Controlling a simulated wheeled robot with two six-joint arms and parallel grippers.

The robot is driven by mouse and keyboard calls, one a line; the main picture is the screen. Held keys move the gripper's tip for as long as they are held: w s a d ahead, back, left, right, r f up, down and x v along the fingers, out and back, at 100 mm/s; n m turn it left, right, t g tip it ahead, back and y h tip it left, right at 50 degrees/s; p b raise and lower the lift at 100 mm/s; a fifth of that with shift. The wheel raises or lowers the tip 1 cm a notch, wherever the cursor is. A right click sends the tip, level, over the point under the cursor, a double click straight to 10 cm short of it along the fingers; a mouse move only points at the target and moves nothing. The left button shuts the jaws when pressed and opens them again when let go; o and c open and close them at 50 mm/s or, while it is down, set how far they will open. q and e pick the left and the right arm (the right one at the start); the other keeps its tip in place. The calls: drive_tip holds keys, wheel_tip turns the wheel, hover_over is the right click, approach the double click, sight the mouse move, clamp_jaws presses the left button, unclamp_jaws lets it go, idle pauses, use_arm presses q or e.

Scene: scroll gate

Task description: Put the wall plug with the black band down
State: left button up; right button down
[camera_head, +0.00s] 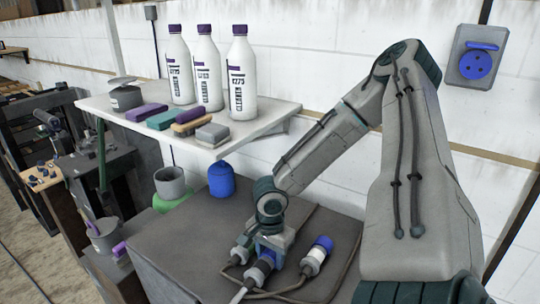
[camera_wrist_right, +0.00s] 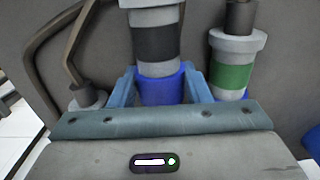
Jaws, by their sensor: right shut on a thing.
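My right gripper (camera_head: 270,246) reaches down over the grey cabinet top (camera_head: 190,240). In the right wrist view, its two blue fingers (camera_wrist_right: 160,88) are shut on the blue end of the wall plug with the black band (camera_wrist_right: 155,42). In the head view, that plug (camera_head: 261,268) is partly hidden under the gripper, low over the cabinet top. I cannot tell whether it touches the surface. A plug with a green band (camera_wrist_right: 232,76) is close beside the right finger. My left gripper is not in view.
Another plug with a blue end (camera_head: 320,250) lies right of the gripper, among dark cables. A grey cup (camera_head: 170,183) and blue jar (camera_head: 221,180) stand at the back left. A shelf (camera_head: 265,124) with bottles overhangs. A blue socket (camera_head: 477,66) is on the wall.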

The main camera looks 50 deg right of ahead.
drive_tip(key=shift+f+b, duration=0.3)
drive_tip(key=shift+f, duration=0.05)
drive_tip(key=c, duration=1.2)
unclamp_jaws()
drive_tip(key=o, duration=0.4)
drive_tip(key=shift+o, duration=0.2)
drive_tip(key=shift+r, duration=0.1)
drive_tip(key=shift+r+p, duration=0.55)
drive_tip(key=shift+p, duration=0.2)
drive_tip(key=shift+w+r, duration=0.1)
drive_tip(key=shift+r, duration=0.2)
wheel_tip(320, 180, up, 11)
drive_tip(key=shift+p, duration=0.3)
